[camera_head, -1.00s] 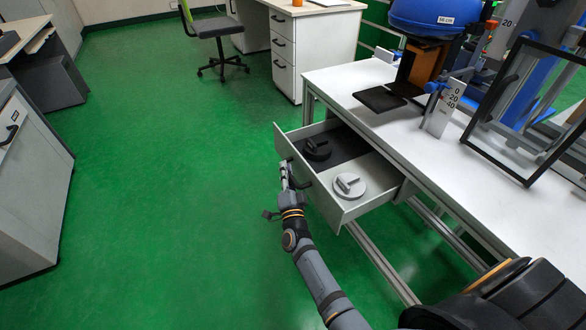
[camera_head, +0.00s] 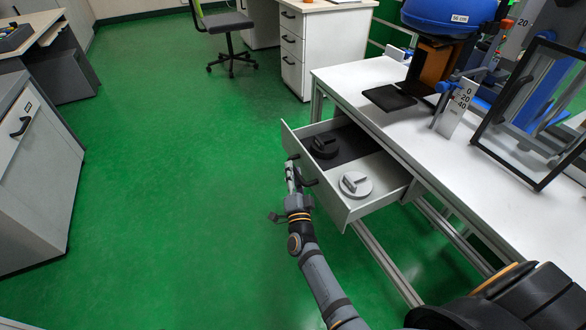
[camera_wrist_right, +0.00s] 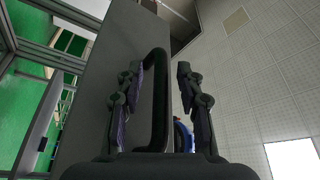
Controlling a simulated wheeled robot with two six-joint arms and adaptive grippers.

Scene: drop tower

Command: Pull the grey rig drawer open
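The rig drawer (camera_head: 322,195) is a light grey box that stands pulled out from under the white workbench. Its inside shows, with a dark disc-shaped part (camera_head: 324,146) on a dark area and a light grey disc-shaped part (camera_head: 355,185) on a light area. The dark bar handle (camera_head: 308,182) is on its front face. My right gripper (camera_head: 290,170) is at this handle. In the right wrist view the handle (camera_wrist_right: 160,95) stands between the two fingers, which are apart, with a clear gap to the right finger. My left gripper is not in view.
The white workbench (camera_head: 350,82) carries a blue-topped device (camera_head: 448,15) and a black frame (camera_head: 530,110). A grey cabinet (camera_head: 35,175) stands at the left and an office chair (camera_head: 230,25) at the back. The green floor left of the drawer is clear.

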